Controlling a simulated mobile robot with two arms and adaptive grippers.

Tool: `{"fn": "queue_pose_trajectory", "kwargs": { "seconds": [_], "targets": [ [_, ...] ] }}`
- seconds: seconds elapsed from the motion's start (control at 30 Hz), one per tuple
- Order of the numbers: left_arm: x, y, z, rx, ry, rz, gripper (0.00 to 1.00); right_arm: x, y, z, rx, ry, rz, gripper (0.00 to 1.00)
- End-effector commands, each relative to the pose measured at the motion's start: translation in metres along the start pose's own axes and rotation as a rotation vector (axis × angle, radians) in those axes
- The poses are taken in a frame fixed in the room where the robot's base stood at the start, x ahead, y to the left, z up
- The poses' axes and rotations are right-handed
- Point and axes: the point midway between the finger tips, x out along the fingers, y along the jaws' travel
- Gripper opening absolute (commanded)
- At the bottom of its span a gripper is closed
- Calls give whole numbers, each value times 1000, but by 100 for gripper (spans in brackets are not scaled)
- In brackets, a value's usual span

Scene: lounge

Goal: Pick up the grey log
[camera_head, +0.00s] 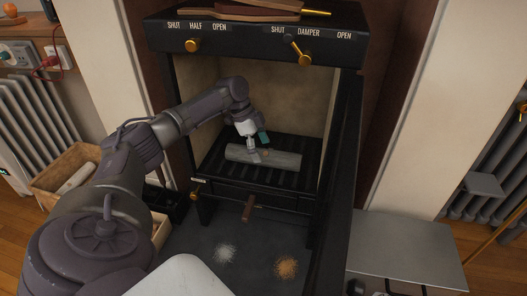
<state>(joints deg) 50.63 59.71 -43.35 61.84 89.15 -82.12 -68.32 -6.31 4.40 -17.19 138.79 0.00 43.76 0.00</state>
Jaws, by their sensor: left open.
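The grey log (278,158) lies across the dark grate (222,172) inside the open stove (168,90). My left arm reaches in from the left through the stove's opening. My left gripper (259,147) is open at the left part of the log, with its fingers close to the log's top and front side. I cannot tell whether the fingers touch it. The gripper hides a small part of the log. My right gripper does not show.
The stove door (336,190) stands open along the right side of the opening. A wooden crate (45,187) is on the floor at left. A grey and an orange pile (286,267) lie on the dark hearth plate. A grey low table (400,250) stands at right.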

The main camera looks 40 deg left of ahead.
Motion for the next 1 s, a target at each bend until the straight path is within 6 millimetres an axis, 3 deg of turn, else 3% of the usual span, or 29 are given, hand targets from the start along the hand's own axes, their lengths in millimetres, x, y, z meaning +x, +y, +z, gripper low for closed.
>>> {"fn": "queue_pose_trajectory", "kwargs": {
  "seconds": [0.03, 0.13, 0.43, 0.9, 1.0],
  "targets": [
    [11, 0, 2, 0, 1, 0, 88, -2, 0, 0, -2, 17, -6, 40],
    [21, 0, 1, 0, 0, 0, 88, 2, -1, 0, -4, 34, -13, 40],
    [23, 0, 0, -1, 0, 0, 88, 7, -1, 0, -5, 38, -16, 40],
    [23, 0, 0, 0, 0, 0, 10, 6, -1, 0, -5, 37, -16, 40],
    [22, 0, 0, 0, 1, -1, 5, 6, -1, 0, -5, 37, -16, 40]
  ]
}}
